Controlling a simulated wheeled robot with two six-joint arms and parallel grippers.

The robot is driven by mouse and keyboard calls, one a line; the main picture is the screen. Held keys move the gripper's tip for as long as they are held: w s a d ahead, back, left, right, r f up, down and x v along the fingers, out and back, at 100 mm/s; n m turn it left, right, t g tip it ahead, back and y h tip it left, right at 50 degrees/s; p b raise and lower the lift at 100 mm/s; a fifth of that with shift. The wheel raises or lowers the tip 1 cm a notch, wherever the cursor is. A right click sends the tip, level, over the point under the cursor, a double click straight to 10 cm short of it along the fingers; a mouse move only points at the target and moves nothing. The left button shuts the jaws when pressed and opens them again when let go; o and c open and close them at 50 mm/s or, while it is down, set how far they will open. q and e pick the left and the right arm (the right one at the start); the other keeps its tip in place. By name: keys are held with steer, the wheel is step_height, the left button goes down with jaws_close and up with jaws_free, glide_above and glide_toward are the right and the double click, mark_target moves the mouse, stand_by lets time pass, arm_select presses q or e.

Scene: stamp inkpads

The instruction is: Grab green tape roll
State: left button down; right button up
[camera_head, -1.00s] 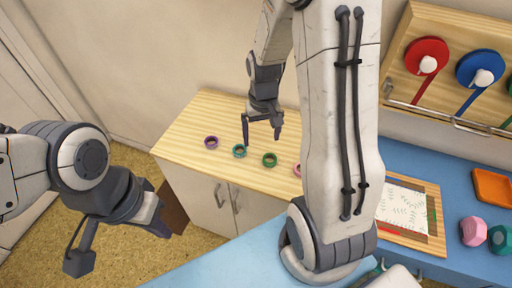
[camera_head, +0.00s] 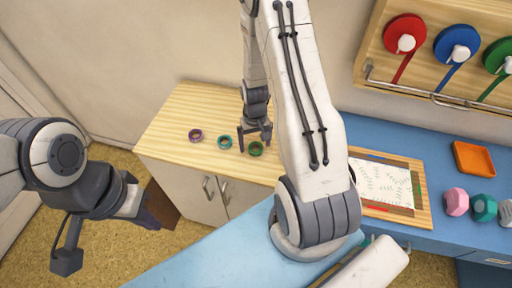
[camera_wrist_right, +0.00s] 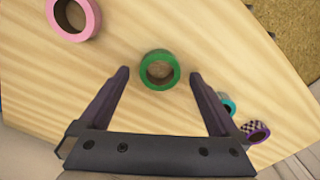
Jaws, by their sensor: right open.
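The green tape roll (camera_head: 256,153) lies flat on the wooden cabinet top. It also shows in the right wrist view (camera_wrist_right: 159,84), upper middle, between the lines of the two fingers. My right gripper (camera_head: 255,136) is open and empty, just over the green roll, with one finger to each side of it in the wrist view and not visibly touching it. My left gripper (camera_head: 148,215) hangs at the left, away from the cabinet top; its fingers are too unclear to tell their opening.
A teal roll (camera_head: 224,147) and a purple checkered roll (camera_head: 195,139) lie left of the green one. A pink roll (camera_wrist_right: 74,32) lies on its other side, hidden by my arm in the head view. The blue desk (camera_head: 400,140) holds a drawing board (camera_head: 422,222) and an orange tray (camera_head: 474,158).

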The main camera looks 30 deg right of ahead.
steer(key=shift+f, duration=0.2)
steer(key=c, duration=1.4)
steer(key=shift+r, duration=0.2)
